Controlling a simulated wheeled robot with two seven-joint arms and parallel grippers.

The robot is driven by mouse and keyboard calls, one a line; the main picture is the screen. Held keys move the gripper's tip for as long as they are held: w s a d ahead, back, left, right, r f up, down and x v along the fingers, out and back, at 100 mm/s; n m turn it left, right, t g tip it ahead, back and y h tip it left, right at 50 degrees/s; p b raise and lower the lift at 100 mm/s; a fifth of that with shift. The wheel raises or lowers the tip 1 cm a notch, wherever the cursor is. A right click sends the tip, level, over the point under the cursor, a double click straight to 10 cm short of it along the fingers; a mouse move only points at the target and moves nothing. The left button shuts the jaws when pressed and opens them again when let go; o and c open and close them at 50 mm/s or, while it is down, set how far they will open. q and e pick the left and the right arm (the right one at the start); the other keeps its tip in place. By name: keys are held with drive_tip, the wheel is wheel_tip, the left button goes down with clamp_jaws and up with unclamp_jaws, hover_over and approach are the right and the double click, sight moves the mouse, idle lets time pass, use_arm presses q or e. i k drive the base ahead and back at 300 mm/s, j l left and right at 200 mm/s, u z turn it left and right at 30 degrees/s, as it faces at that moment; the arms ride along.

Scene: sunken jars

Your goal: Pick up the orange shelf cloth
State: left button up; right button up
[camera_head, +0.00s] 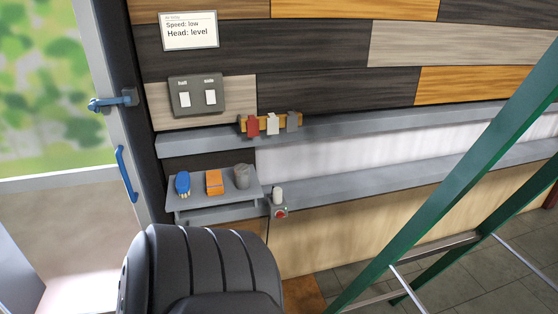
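The orange shelf cloth (214,182) looks like a small folded orange block. It lies on a small grey shelf (218,213) at the left, below the wall ledge. A blue brush-like item (182,184) is to its left and a dark grey cup-like item (242,176) to its right, both close by. Neither of my grippers is in view, and nothing touches the cloth from above.
A black ribbed rounded object (200,268) stands in front, below the shelf. A green ladder (455,170) slants across the right. A small device with a red button (280,211) sits right of the shelf. Red, white and grey tags (272,124) hang above. A door with blue handles (125,172) is left.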

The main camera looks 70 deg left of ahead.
sight(214, 181)
drive_tip(key=u, duration=2.65)
